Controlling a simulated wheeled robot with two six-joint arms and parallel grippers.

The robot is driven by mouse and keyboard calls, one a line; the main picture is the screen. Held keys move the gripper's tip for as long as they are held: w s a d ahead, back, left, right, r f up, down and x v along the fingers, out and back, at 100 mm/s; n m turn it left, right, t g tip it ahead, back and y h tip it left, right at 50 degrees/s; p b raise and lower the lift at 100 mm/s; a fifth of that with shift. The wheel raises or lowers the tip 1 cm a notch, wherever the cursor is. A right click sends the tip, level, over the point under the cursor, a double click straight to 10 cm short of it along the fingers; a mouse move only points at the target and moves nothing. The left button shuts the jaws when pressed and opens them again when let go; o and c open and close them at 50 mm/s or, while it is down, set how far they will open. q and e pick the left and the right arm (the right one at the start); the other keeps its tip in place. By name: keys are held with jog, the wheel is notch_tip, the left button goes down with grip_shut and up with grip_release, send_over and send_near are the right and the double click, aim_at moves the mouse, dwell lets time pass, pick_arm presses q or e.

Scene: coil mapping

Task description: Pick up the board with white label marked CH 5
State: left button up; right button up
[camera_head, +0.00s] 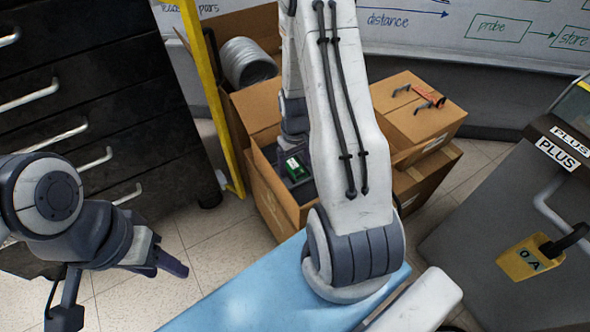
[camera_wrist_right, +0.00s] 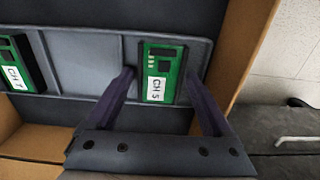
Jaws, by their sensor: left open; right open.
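The green board with the white label CH 5 (camera_wrist_right: 158,74) lies in a grey holder (camera_wrist_right: 85,60) inside a cardboard box, in the right wrist view. My right gripper (camera_wrist_right: 165,90) is open, with one purple finger on each side of this board. I cannot tell whether the fingers touch it. In the head view a green board (camera_head: 296,167) shows in the open box, partly hidden by my right arm; its label is too small to read. My left gripper (camera_head: 165,262) is open and empty at the left, away from the box.
Another green board labelled CH 7 (camera_wrist_right: 14,70) lies left in the holder. The cardboard box (camera_head: 270,197) has raised walls. A closed box (camera_head: 420,115) with handled tools stands to its right. Black drawers (camera_head: 90,100) stand left, with a yellow post (camera_head: 208,90) beside them.

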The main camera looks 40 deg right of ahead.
jog(key=shift+c, duration=0.3)
jog(key=c, duration=1.1)
jog(key=shift+o, duration=0.2)
jog(key=shift+r, duration=0.1)
